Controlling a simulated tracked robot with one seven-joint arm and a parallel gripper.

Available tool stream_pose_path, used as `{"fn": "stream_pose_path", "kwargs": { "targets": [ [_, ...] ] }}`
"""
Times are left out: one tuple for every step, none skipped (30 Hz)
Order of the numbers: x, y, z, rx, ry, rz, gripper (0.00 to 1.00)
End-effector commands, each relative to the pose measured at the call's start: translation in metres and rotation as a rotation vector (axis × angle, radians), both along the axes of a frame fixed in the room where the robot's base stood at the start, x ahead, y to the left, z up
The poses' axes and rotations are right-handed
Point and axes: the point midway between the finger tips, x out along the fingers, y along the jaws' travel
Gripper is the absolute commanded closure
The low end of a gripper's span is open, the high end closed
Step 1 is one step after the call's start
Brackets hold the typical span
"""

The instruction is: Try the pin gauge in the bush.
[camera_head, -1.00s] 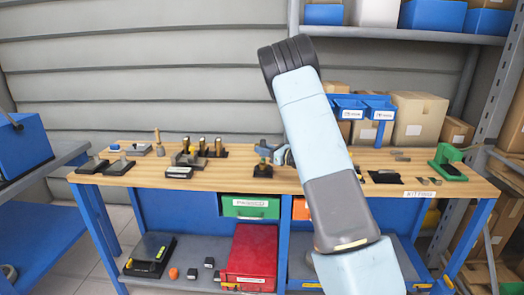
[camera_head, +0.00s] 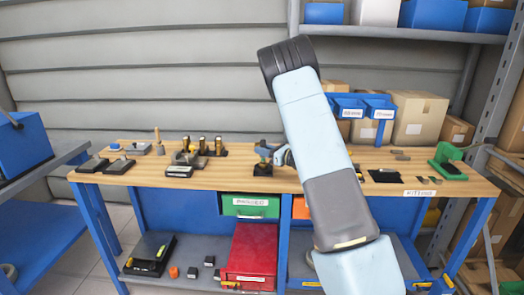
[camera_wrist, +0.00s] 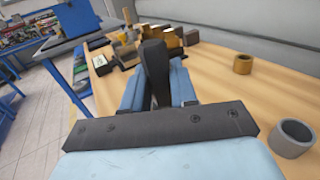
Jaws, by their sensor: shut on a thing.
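My gripper (camera_head: 276,155) is low over the middle of the bench, mostly hidden behind my arm in the head view. In the wrist view its blue fingers (camera_wrist: 157,82) are shut on an upright, dark-handled piece, which I take to be the pin gauge (camera_wrist: 155,62). In the head view a small black block (camera_head: 262,170) stands right below the held piece. I cannot tell whether the gauge's tip is inside a bush there. A brass ring (camera_wrist: 243,63) and a grey ring (camera_wrist: 292,138) stand apart on the wood at right in the wrist view.
The wooden bench (camera_head: 320,178) has several brass-topped pins (camera_head: 203,146) and dark blocks on its left. A green fixture (camera_head: 448,161) and a dark mat (camera_head: 384,176) are on its right. Blue bins (camera_head: 363,106) stand behind. Wood around the gripper is mostly clear.

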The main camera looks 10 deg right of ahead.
Motion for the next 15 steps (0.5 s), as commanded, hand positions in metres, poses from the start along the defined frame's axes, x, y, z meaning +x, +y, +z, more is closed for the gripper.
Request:
{"fn": "stream_pose_path", "kwargs": {
  "targets": [
    [0.0001, -0.0001, -0.0004, 0.0, 0.0, 0.0, 1.0],
    [0.0001, -0.0001, -0.0007, 0.0, 0.0, 0.0, 1.0],
    [0.0001, -0.0001, -0.0011, 0.0, 0.0, 0.0, 1.0],
    [0.0001, -0.0002, -0.0014, 0.0, 0.0, 0.0, 1.0],
    [0.0001, -0.0002, -0.0017, 0.0, 0.0, 0.0, 1.0],
    [0.0001, -0.0002, -0.0021, 0.0, 0.0, 0.0, 1.0],
    [0.0001, -0.0002, -0.0024, 0.0, 0.0, 0.0, 1.0],
    [0.0001, -0.0002, -0.0027, 0.0, 0.0, 0.0, 1.0],
    [0.0001, -0.0003, -0.0031, 0.0, 0.0, 0.0, 1.0],
    [0.0001, -0.0004, -0.0034, 0.0, 0.0, 0.0, 1.0],
    [0.0001, -0.0004, -0.0037, 0.0, 0.0, 0.0, 1.0],
    [0.0001, -0.0004, -0.0041, 0.0, 0.0, 0.0, 1.0],
    [0.0001, -0.0004, -0.0044, 0.0, 0.0, 0.0, 1.0],
    [0.0001, -0.0004, -0.0047, 0.0, 0.0, 0.0, 1.0],
    [0.0001, -0.0004, -0.0051, 0.0, 0.0, 0.0, 1.0]
  ]
}}
